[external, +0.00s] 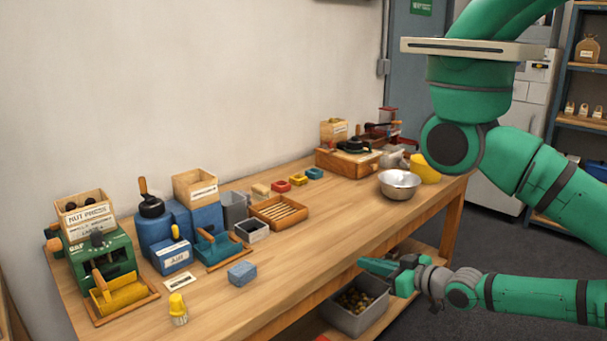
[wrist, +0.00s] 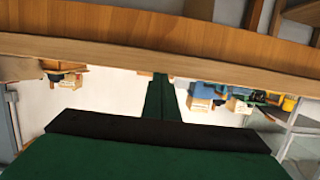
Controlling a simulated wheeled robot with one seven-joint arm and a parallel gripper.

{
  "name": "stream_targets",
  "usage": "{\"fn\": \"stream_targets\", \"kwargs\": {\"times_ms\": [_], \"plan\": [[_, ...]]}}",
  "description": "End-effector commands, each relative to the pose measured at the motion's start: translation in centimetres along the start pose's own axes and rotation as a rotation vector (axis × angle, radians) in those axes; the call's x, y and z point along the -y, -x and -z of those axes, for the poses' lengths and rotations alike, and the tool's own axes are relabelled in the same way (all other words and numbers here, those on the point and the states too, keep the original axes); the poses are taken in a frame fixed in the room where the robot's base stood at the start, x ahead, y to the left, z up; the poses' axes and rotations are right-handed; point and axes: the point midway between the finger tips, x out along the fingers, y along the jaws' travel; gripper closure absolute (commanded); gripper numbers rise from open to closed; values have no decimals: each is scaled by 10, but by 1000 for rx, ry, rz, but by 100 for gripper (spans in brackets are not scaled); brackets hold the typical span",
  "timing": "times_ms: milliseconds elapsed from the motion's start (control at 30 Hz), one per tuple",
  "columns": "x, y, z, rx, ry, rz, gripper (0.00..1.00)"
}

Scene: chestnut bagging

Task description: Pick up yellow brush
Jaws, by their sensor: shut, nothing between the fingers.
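A small yellow-topped object with a paler lower part, which looks like the yellow brush (external: 178,309), stands upright near the front left of the wooden table (external: 330,215). It is too small to be sure of its bristles. My gripper (external: 368,266) is shut and empty, beyond the table's front edge and far to the right of the brush. In the wrist view the shut green fingers (wrist: 161,98) point towards the table edge, which appears across the top. I cannot make out the brush in the wrist view.
A blue block (external: 242,273) lies right of the brush. A green nut press (external: 100,262) with a yellow part stands behind it on the left. A metal bowl (external: 399,184) stands at the right. A grey bin (external: 350,318) of chestnuts sits on the lower shelf, below my gripper.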

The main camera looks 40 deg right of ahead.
Motion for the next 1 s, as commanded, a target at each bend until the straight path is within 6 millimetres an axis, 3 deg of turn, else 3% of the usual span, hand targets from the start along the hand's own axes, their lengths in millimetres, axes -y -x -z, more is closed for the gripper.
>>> {"fn": "stream_targets", "kwargs": {"times_ms": [433, 633, 900, 1000], "plan": [[0, 0, 0, 0, 0, 0, 100], [0, 0, 0, 0, 0, 0, 57], [1, 0, 0, 1, 1, 2, 57], [13, -3, -7, 16, 27, 37, 57]]}}
